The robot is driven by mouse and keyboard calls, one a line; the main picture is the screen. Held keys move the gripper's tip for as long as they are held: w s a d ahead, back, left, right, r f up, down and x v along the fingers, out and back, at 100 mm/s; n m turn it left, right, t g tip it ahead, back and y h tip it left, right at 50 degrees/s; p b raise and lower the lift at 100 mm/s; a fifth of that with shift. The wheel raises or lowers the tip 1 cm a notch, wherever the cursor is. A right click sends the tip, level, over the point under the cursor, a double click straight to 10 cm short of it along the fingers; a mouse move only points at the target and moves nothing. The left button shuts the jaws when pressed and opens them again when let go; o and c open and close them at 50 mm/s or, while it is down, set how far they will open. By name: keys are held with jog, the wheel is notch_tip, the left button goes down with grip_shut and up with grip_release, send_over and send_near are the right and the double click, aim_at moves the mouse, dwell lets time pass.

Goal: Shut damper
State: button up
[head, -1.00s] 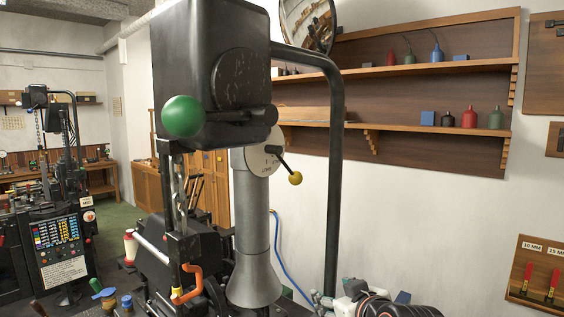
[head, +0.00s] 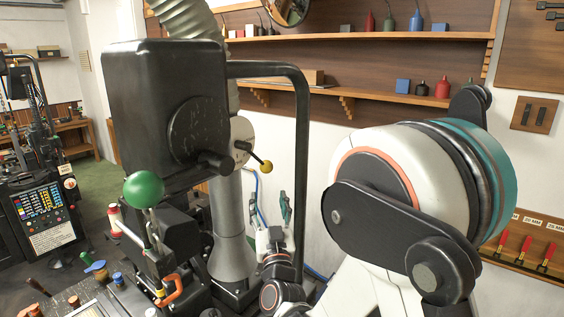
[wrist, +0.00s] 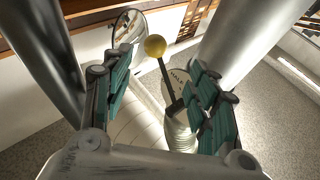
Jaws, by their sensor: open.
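The damper lever, a dark rod with a yellow knob (head: 266,166), points down and right from a pale round plate (head: 243,137) on a grey duct (head: 228,225). The knob also shows in the wrist view (wrist: 155,46), with lettering on the plate (wrist: 178,82) behind the rod. My gripper (head: 270,208) is open and empty, fingers up, below and slightly right of the knob in the head view. In the wrist view its teal-padded fingers (wrist: 162,92) stand on either side of the lever's line, with the knob beyond them. I see no contact.
A black machine housing (head: 165,105) with a green ball lever (head: 143,189) stands left of the duct. A bent black pipe (head: 302,150) rises close to my gripper on the right. Wall shelves (head: 350,98) with bottles lie behind.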

aim_at(266, 168)
jog(key=shift+m, duration=0.4)
jog(key=p+x, duration=0.1)
jog(key=x, duration=0.3)
jog(key=p+x, duration=0.2)
jog(key=x, duration=0.3)
jog(key=p+x, duration=0.1)
jog(key=x, duration=0.3)
jog(key=shift+w+d+r+p, duration=0.25)
jog(key=shift+r+p, duration=0.05)
jog(key=shift+p, duration=0.05)
grip_shut()
